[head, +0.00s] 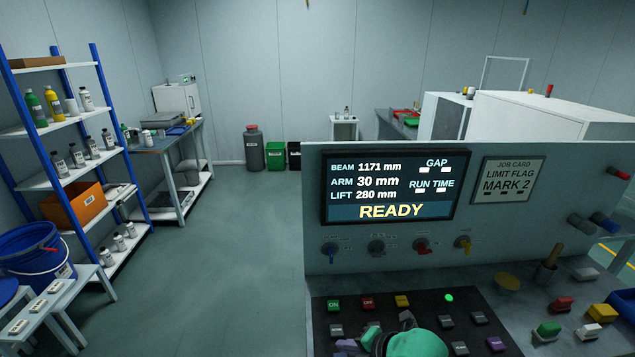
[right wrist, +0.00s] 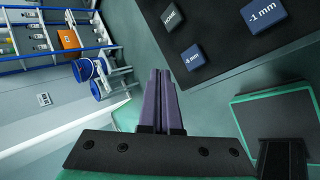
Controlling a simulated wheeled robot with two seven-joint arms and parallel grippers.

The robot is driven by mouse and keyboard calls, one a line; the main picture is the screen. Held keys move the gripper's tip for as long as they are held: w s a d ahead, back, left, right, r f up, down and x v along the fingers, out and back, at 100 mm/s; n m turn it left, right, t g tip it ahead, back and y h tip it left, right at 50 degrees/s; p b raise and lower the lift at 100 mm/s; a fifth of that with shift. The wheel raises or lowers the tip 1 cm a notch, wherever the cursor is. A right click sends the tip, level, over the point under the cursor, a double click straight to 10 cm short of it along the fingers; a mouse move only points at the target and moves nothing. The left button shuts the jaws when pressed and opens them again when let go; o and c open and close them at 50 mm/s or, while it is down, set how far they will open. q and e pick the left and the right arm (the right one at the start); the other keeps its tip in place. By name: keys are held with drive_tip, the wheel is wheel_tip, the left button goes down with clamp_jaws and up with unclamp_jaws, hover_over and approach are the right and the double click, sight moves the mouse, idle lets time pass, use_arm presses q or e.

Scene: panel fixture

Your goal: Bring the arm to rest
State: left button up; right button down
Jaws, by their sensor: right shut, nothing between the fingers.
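My right gripper (head: 346,345) is low in the head view, over the lower left part of the black key panel (head: 318,311). Its green body hides some of the keys. In the right wrist view its two purple fingers (right wrist: 160,75) lie together, shut and empty, with keys beyond them to the right. The tips look clear of the keys, though the exact height is hard to tell. The display (head: 392,187) reads beam 1171 mm, arm 30 mm, lift 280 mm and READY. My left gripper is not in view.
A job card (head: 507,179) reads LIMIT FLAG MARK 2. Knobs (head: 421,247) line the console below the display. Loose coloured blocks and a green button (head: 547,329) are at right. A blue-framed shelf (head: 75,125) stands at left; the floor between is clear.

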drive_tip(key=s+d+f+m+g+h, duration=0.25)
drive_tip(key=s+d+m+h, duration=0.35)
drive_tip(key=s+d+m, duration=1.6)
drive_tip(key=w+a+f+m+g+b, duration=0.1)
drive_tip(key=w+a+f+m, duration=0.15)
drive_tip(key=f, duration=0.85)
drive_tip(key=w+a+f+m+b, duration=0.1)
drive_tip(key=a+f, duration=0.2)
drive_tip(key=f, duration=0.9)
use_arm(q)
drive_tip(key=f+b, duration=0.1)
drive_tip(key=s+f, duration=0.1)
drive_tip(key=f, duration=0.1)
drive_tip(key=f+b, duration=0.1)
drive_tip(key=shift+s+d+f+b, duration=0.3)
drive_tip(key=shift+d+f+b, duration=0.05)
use_arm(e)
drive_tip(key=s+d+f+g, duration=0.1)
drive_tip(key=s+d+f, duration=0.2)
drive_tip(key=s+f, duration=1.5)
drive_tip(key=shift+d+f+g, duration=0.15)
drive_tip(key=shift+d+g, duration=0.05)
drive_tip(key=shift+g, duration=0.15)
